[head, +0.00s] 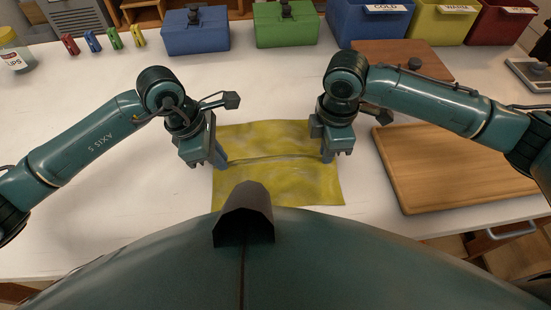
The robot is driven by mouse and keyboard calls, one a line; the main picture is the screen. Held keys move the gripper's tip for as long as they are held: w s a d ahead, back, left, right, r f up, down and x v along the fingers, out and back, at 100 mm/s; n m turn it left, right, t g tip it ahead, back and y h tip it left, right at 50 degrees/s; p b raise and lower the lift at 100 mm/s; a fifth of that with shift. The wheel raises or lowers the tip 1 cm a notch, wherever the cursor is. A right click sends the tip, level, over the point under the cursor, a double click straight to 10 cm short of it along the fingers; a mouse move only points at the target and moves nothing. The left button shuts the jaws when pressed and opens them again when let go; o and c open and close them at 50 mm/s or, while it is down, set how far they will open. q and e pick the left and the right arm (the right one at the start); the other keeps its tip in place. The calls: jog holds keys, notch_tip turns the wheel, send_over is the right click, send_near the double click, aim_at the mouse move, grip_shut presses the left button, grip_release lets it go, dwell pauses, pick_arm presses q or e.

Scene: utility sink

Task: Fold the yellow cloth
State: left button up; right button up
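The yellow cloth (280,185) lies on the white table in front of me, wrinkled, with a raised edge or ridge running across its middle from left to right. My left gripper (222,162) is at the left end of this ridge, and my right gripper (327,155) is at its right end. Both point down, and their fingers look closed on the cloth, with the ridge stretched between them. The fingertips are small and partly hidden by the gripper bodies and the cloth.
A wooden board (470,170) lies to the right of the cloth, with a brown board (390,58) behind it. Blue (195,35) and green (286,27) boxes and labelled bins (375,22) line the back. Colored clips (92,41) and a jar (14,50) stand at back left.

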pick_arm(q)
grip_shut()
pick_arm(e)
jog(key=shift+f, duration=0.1)
grip_shut()
